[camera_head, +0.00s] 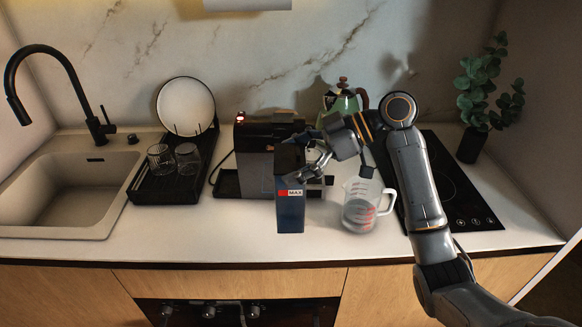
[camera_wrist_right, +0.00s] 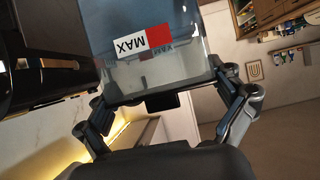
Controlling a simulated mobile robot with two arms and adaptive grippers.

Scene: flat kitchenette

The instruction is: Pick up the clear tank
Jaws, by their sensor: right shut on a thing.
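The clear tank (camera_head: 290,212) is a tall, see-through bluish box with a red and white MAX label. It stands roughly upright in front of the coffee machine (camera_head: 254,165), above the front part of the counter. I cannot tell whether its base touches the counter. My right gripper (camera_head: 308,168) reaches it from the right and is shut on it. In the right wrist view, the tank (camera_wrist_right: 155,75) sits between the two fingers of the right gripper (camera_wrist_right: 170,108), its label upside down. My left gripper is not in view.
A measuring jug (camera_head: 361,208) stands close right of the tank, below my right arm. A green kettle (camera_head: 343,101) is behind. A dish rack (camera_head: 160,186) with glasses and a plate (camera_head: 186,105), and a sink (camera_head: 75,195), are left. A hob (camera_head: 455,190) and plant (camera_head: 487,85) are right.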

